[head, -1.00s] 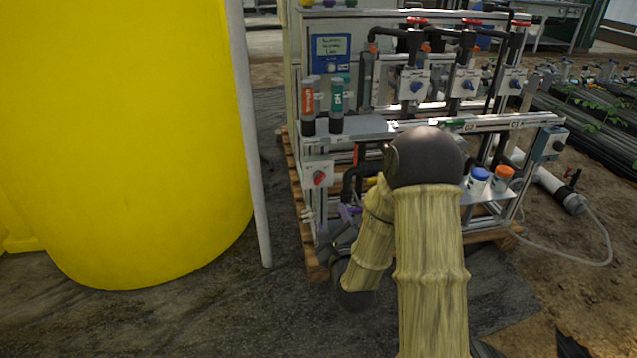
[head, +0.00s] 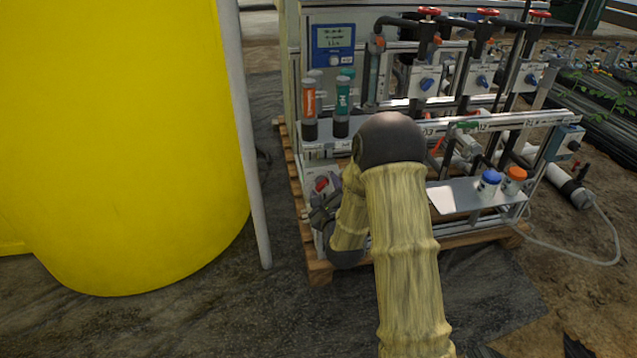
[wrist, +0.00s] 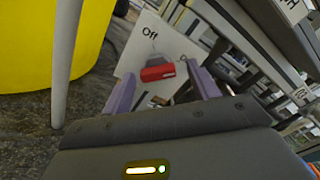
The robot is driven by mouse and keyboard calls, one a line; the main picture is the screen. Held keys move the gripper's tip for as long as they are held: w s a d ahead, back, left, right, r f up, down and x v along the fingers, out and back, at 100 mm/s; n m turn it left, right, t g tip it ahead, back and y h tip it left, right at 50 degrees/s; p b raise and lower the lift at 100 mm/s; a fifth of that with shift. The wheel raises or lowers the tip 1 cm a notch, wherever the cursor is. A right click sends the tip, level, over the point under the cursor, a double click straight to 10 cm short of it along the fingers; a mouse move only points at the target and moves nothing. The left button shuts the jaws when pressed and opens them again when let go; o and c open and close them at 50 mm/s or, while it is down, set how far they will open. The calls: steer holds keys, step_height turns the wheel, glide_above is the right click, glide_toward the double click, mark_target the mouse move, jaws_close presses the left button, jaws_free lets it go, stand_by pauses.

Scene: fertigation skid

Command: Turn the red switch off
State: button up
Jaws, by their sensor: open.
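The red switch (wrist: 158,73) is a red rotary handle on a white box (wrist: 138,62) marked "Off" in the wrist view. In the head view the red switch (head: 321,184) shows on the lower left front of the skid, partly hidden by my gripper. My gripper (wrist: 160,90) is open, with its two purple fingers pointing at the box, one on either side of the red handle in the picture. I cannot tell whether the fingers touch it. In the head view my gripper (head: 330,196) is at the box, its fingertips mostly hidden.
A yellow tank (head: 115,150) and a grey pole (head: 245,140) stand to the left. Orange-labelled (head: 310,105) and green-labelled (head: 342,107) bottles stand on a shelf above the switch. Blue-capped (head: 489,183) and orange-capped (head: 514,180) jars stand on the right tray. A wooden pallet (head: 320,270) lies underneath.

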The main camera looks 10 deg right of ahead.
steer(key=shift+w, duration=0.35)
steer(key=shift+s, duration=0.2)
steer(key=shift+c, duration=0.2)
steer(key=shift+s+a, duration=0.1)
steer(key=shift+a, duration=0.25)
steer(key=c, duration=1)
steer(key=shift+o, duration=0.2)
